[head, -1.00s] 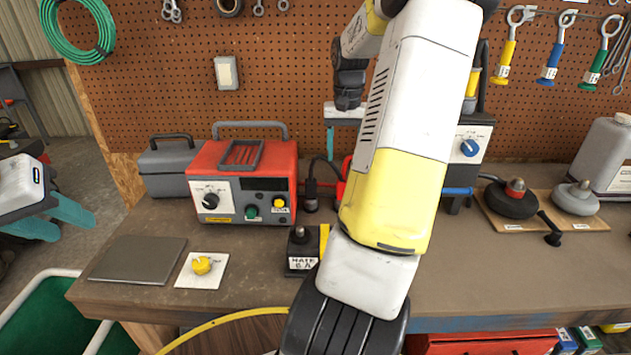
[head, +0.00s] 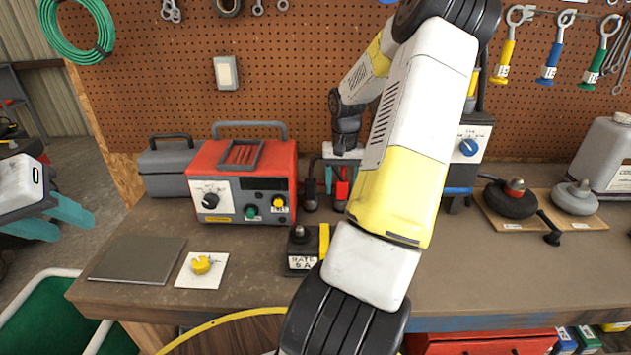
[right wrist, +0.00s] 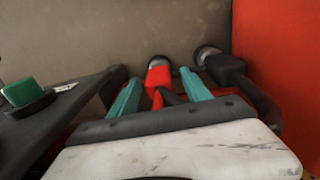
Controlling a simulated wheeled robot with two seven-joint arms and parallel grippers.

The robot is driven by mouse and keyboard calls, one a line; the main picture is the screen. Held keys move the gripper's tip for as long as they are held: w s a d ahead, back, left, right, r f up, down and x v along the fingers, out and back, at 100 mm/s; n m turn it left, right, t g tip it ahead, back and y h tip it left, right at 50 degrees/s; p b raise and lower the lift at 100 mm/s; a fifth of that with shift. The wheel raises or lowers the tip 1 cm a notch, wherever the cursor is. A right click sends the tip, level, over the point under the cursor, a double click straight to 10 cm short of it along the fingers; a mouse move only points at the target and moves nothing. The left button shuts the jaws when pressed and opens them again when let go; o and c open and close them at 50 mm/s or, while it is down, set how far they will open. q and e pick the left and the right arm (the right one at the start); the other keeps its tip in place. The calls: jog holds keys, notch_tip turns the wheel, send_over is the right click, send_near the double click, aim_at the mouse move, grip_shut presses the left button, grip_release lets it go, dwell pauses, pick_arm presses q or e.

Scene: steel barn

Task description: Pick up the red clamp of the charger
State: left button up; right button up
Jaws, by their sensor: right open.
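The red charger (head: 243,165) stands on the workbench at the left. Its red clamp (head: 342,190) is upright beside it to the right, partly behind my right arm. The black clamp (head: 310,196) is between charger and red clamp. My right gripper (head: 341,181) is open and points down over the red clamp. In the right wrist view, the right gripper (right wrist: 159,77) has its teal fingers on either side of the red clamp (right wrist: 158,72). Contact cannot be told. The black clamp (right wrist: 222,66) is right of the fingers. My left gripper (head: 70,228) is open and empty, far left.
A black block labelled RATE (head: 303,262) stands in front of the clamps. A grey toolbox (head: 168,170) is left of the charger. A grey unit with a blue knob (head: 470,147) stands right of my arm. The front right of the bench is clear.

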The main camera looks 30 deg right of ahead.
jog(key=shift+c, duration=0.3)
grip_shut()
